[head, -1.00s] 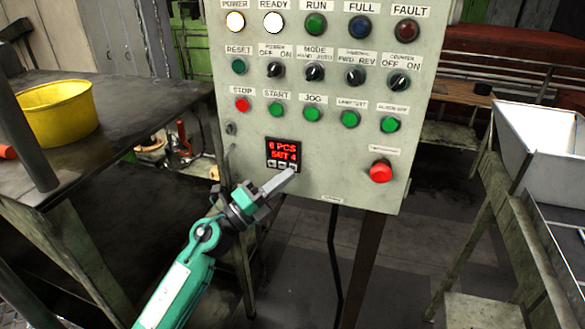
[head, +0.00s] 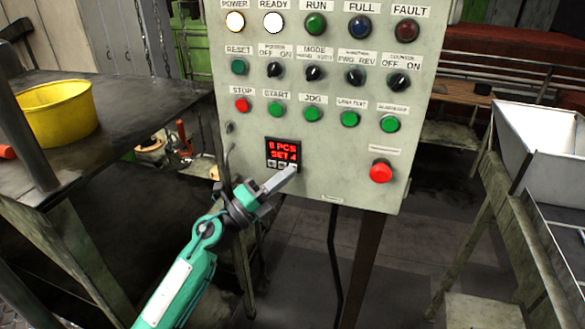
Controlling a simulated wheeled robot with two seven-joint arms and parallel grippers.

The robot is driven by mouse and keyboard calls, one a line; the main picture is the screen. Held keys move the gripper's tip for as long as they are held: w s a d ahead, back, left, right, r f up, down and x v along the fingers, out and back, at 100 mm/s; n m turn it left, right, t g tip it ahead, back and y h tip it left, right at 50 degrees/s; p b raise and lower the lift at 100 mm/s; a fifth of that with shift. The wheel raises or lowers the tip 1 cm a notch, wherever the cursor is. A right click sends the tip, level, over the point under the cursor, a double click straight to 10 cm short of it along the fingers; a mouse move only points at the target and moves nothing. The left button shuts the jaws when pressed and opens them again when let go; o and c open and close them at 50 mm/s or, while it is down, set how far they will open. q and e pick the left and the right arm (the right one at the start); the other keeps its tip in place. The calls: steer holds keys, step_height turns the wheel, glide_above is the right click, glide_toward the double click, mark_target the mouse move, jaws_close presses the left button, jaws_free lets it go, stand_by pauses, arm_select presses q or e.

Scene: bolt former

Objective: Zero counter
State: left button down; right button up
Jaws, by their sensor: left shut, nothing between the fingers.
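The counter (head: 283,149) is a small black unit low on the grey control panel (head: 330,180). Its red display shows a PCS line, whose digit looks like 6 or 8, above "SET 4". A row of small keys sits under the display. My left gripper (head: 291,171) is shut, with its fingertips at the right-hand key, partly covering it. I cannot tell whether the tips press the key or only sit close to it. My right gripper is not in view.
Above the counter are lit POWER and READY lamps (head: 273,23), switches and green buttons. A red stop button (head: 381,171) sits to the right. A yellow bucket (head: 57,112) stands on the left table. A white bin (head: 543,150) stands at right.

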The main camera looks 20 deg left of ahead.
arm_select(q)
steer(key=shift+w, duration=0.15)
stand_by(0.4)
steer(key=shift+s, duration=0.65)
steer(key=shift+s, duration=0.1)
steer(key=s+p, duration=0.1)
steer(key=s, duration=0.4)
steer(key=shift+s+a, duration=0.15)
steer(key=shift+s, duration=0.25)
